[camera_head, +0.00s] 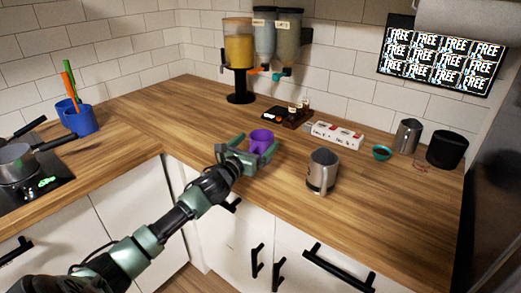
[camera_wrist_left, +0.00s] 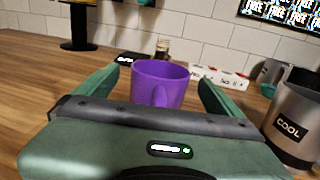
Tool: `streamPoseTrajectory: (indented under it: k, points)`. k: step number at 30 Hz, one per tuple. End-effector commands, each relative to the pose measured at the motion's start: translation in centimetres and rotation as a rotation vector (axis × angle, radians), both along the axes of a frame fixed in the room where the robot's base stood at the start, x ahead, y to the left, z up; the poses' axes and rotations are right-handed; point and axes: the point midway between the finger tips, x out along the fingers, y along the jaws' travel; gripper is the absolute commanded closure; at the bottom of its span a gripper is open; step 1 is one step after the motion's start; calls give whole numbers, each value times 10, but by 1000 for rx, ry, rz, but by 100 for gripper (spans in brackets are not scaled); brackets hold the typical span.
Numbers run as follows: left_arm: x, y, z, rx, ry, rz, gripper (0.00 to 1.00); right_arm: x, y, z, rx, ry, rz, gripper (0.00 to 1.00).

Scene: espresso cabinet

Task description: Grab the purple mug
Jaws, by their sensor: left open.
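The purple mug (camera_head: 262,141) stands upright on the wooden counter in the head view. My left gripper (camera_head: 253,148) reaches in from the lower left and is open, with its two fingers to either side of the mug. In the left wrist view the mug (camera_wrist_left: 160,84) shows between the two green fingers of the gripper (camera_wrist_left: 159,85), its handle facing the camera. Its lower part is hidden behind the gripper body. I see no contact between the fingers and the mug. My right gripper is not in view.
A steel mug (camera_head: 322,171) marked COOL (camera_wrist_left: 296,124) stands close on the right. A teal bowl (camera_head: 382,153) and black container (camera_head: 446,149) stand farther right. The counter's left middle is clear.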

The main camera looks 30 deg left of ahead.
Motion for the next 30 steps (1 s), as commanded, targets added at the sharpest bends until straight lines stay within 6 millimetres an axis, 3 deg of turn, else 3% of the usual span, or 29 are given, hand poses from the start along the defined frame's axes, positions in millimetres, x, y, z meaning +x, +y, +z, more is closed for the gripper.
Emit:
streamPoseTrajectory:
  k: [6, 14, 23, 30]
  points:
    - [26, 2, 0, -1, 0, 0, 3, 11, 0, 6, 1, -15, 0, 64]
    - [27, 2, -1, 0, 1, -1, 3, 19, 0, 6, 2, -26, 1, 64]
    - [27, 2, -1, 0, 1, 0, 85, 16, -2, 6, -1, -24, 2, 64]
    - [27, 2, 2, 1, -2, -1, 85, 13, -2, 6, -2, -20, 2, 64]
